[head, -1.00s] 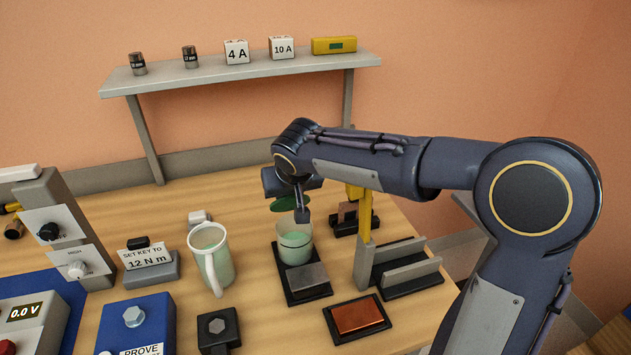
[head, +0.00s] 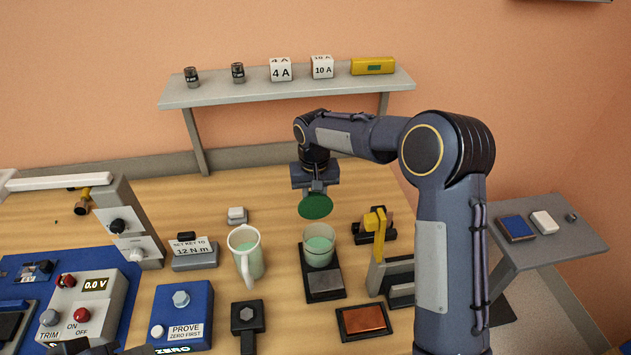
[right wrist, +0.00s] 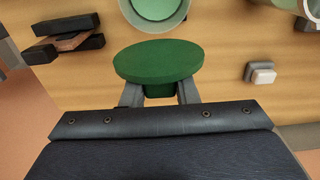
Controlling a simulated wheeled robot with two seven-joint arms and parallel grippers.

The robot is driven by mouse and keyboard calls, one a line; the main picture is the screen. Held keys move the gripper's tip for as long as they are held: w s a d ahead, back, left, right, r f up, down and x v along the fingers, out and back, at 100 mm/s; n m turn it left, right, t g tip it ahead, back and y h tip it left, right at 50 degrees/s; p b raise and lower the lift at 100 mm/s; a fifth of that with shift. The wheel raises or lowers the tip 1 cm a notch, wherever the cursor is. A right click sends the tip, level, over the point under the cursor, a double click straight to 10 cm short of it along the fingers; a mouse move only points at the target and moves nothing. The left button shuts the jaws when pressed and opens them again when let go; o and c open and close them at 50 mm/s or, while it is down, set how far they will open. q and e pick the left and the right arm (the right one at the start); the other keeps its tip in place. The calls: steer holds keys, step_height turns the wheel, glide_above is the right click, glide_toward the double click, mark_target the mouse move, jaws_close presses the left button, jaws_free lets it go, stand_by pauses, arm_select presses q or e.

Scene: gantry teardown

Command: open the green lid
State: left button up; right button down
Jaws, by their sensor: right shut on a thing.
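The green lid (head: 315,206) is off the glass jar (head: 320,250) and tilted, its round face toward the head camera. It hangs behind and above the open jar, apart from it. My right gripper (head: 317,187) is shut on the lid's knob. In the right wrist view the lid (right wrist: 157,62) sits at the two fingers (right wrist: 159,92), with the jar's rim (right wrist: 155,12) beyond it. The jar stands upright on a dark base and holds pale green content.
A copper plate (head: 364,321) lies in front to the right. A yellow-handled fixture (head: 379,236) is close on the right. A grey shelf (head: 290,88) spans the back.

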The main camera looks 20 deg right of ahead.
steer(key=shift+w+d+r+g+p, duration=0.1)
steer(key=shift+w+r+g+p, duration=0.15)
steer(key=shift+g+p, duration=0.2)
steer(key=shift+w+f+g+p, duration=0.45)
steer(key=shift+f+g, duration=0.05)
steer(key=shift+g, duration=0.15)
steer(key=c, duration=1.1)
jaws_free()
arm_select(q)
step_height(320, 180, up, 3)
steer(key=shift+f+b, duration=0.75)
steer(key=shift+b, duration=0.1)
arm_select(e)
steer(key=r, duration=0.5)
steer(key=w+r, duration=0.1)
steer(key=r, duration=0.1)
steer(key=shift+d+r, duration=0.1)
steer(key=shift+r, duration=0.25)
